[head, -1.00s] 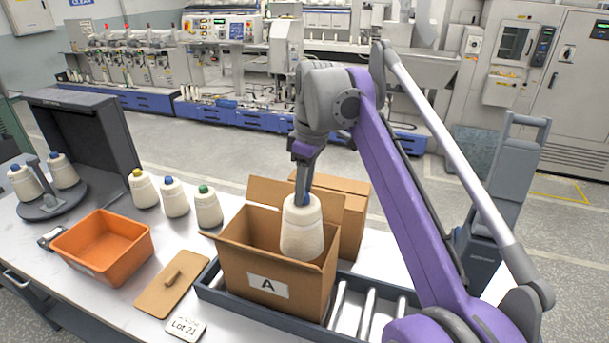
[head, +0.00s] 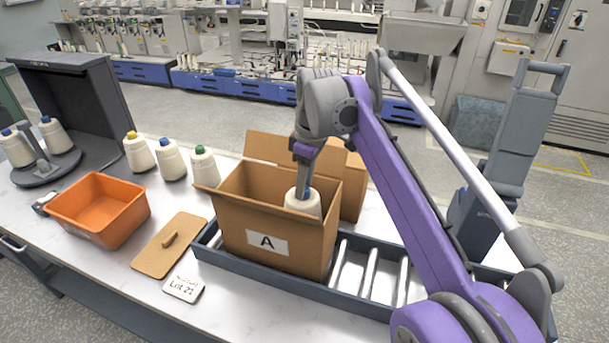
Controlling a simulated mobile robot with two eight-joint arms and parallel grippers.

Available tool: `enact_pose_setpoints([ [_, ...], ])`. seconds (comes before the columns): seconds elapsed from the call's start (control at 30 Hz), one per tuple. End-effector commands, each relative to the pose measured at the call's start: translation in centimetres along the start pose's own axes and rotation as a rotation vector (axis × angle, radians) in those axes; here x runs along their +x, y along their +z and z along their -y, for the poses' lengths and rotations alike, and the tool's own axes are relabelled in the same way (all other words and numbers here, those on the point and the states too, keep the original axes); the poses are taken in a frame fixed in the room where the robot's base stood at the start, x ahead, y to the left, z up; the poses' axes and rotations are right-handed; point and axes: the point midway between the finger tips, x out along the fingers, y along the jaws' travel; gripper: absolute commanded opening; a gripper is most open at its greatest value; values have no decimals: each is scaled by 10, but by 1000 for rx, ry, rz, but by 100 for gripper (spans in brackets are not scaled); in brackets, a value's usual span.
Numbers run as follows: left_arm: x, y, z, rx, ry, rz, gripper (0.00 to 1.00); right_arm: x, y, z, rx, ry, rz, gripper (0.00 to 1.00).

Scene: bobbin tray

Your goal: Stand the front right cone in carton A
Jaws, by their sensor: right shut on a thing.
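Carton A (head: 262,224) is an open brown box with an "A" label, standing on a dark roller conveyor. My right gripper (head: 303,190) points down over the carton and is shut on the top of a cream yarn cone (head: 302,204) with a blue tip. The cone is upright and mostly inside the carton; its lower part is hidden by the carton's front wall. I cannot tell whether it touches the carton floor. My left gripper is not in view.
Cones with yellow (head: 138,153), blue (head: 170,160) and green (head: 204,167) tips stand behind an orange tray (head: 98,236). A tan lid (head: 168,250) and a lot card (head: 183,288) lie left of the carton. A second carton (head: 352,190) stands behind carton A.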

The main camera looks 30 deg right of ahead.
Motion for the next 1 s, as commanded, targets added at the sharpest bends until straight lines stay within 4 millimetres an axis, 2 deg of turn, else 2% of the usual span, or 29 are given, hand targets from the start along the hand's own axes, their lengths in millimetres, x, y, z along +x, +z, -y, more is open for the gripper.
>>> enact_pose_setpoints([
  [0.1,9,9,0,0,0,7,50,18,2,0,0,-1,1,0],
  [0.4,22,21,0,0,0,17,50,47,6,0,0,0,0,0],
  [0.6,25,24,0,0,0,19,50,55,7,0,0,0,0,0],
  [0.93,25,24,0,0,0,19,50,55,7,0,0,0,0,0],
  [0.97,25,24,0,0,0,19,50,55,7,0,0,0,0,45],
  [1.0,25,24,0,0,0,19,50,55,7,0,0,0,0,53],
])
